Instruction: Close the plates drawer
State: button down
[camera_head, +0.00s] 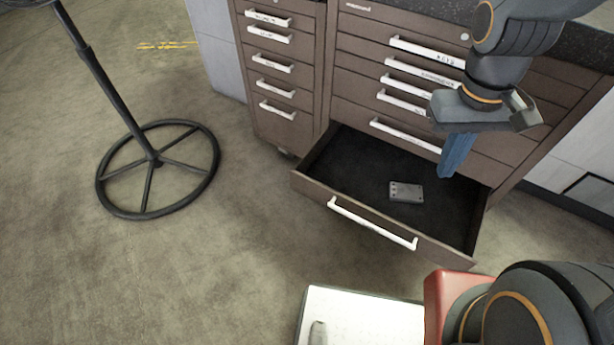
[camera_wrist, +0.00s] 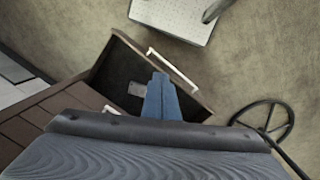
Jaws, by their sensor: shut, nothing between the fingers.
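The plates drawer (camera_head: 318,192) is the bottom drawer of the brown cabinet and is pulled far out. Its white handle (camera_head: 371,223) runs along the front panel. A small grey metal plate (camera_head: 406,192) lies on the dark drawer floor. The drawer also shows in the wrist view (camera_wrist: 120,48), with its handle (camera_wrist: 172,70) near the front edge and the plate (camera_wrist: 135,89) inside. My gripper (camera_head: 450,172) has blue fingers, shut and empty, pointing down over the right rear part of the drawer. In the wrist view my gripper (camera_wrist: 160,80) covers part of the drawer's inside.
Closed drawers with white handles (camera_head: 405,136) sit above the open one. A narrower drawer stack (camera_head: 280,90) stands at left. A black round stand base (camera_head: 150,160) is on the floor at left. A white-topped surface (camera_head: 350,312) is at the bottom.

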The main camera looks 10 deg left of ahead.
jog(key=w+a+f+n+t+h+b, duration=0.2)
jog(key=w+a+f+n+h+b, duration=0.1)
jog(key=a+f+n, duration=0.55)
jog(key=w+a+f+n+t+h+b, duration=0.1)
jog(key=w+a+f+n+h+b, duration=0.25)
jog(key=a+f+n, duration=0.45)
jog(key=s+a+f+n+t+y+b, duration=0.35)
jog(key=a+f+n+t, duration=0.25)
jog(key=a+f+n, duration=0.9)
jog(key=m+b, duration=0.1)
jog(key=m, duration=0.1)
send_near(310, 182)
jog(key=s+f+x, duration=0.1)
jog(key=x, duration=0.4)
jog(key=shift+w+d, duration=0.15)
jog(key=shift+w, duration=0.5)
jog(key=shift+w, duration=0.15)
